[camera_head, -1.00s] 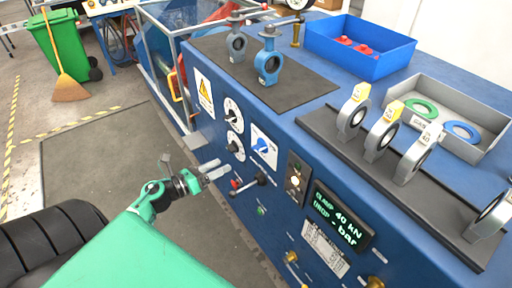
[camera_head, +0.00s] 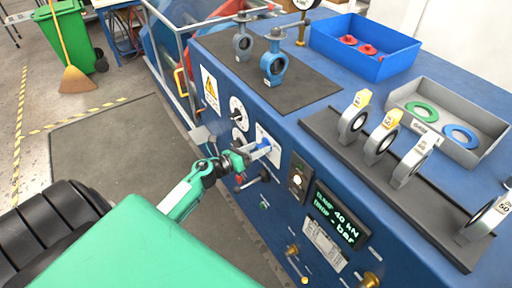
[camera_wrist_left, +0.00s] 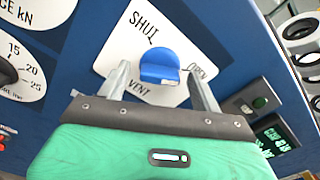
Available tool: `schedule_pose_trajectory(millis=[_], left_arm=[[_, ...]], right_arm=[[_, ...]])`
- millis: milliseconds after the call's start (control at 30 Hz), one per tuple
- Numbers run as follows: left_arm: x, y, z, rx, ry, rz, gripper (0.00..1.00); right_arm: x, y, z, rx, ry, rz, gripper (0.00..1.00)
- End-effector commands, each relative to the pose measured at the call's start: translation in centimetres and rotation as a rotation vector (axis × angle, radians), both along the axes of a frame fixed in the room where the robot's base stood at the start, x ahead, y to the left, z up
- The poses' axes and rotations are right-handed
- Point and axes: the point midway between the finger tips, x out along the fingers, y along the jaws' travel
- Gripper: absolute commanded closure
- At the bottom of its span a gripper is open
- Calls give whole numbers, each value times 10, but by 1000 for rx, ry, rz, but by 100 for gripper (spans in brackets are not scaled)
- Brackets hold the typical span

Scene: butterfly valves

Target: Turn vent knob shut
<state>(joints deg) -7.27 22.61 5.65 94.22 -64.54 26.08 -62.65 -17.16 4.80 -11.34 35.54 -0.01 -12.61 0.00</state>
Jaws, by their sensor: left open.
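The blue vent knob (camera_wrist_left: 160,66) sits on a white plate (camera_wrist_left: 120,60) marked SHUT, OPEN and VENT on the blue front panel. In the wrist view its grip bar lies roughly level, its right end toward the OPEN mark. In the head view the knob (camera_head: 264,145) is partly hidden by my gripper. My left gripper (camera_head: 262,150) is at the plate. In the wrist view its two open fingers (camera_wrist_left: 160,82) stand left and right of the knob's lower part, with gaps on both sides. My right gripper is not seen.
Round gauges (camera_head: 238,112) sit left of the plate. Valves (camera_head: 274,62), a blue bin (camera_head: 362,62) and a grey tray (camera_head: 450,110) stand on the bench top.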

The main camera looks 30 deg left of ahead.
Motion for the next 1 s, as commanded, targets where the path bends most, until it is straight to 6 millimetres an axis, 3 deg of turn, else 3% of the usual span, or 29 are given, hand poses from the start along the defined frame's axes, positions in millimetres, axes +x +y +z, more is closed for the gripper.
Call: schedule_pose_trajectory(millis=[267,500,1000], left_arm=[[1,0,0,0,0,0,35],[1,0,0,0,0,0,79],[1,0,1,-121,51,0,79]], right_arm=[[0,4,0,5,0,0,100],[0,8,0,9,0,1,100],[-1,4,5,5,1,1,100]])
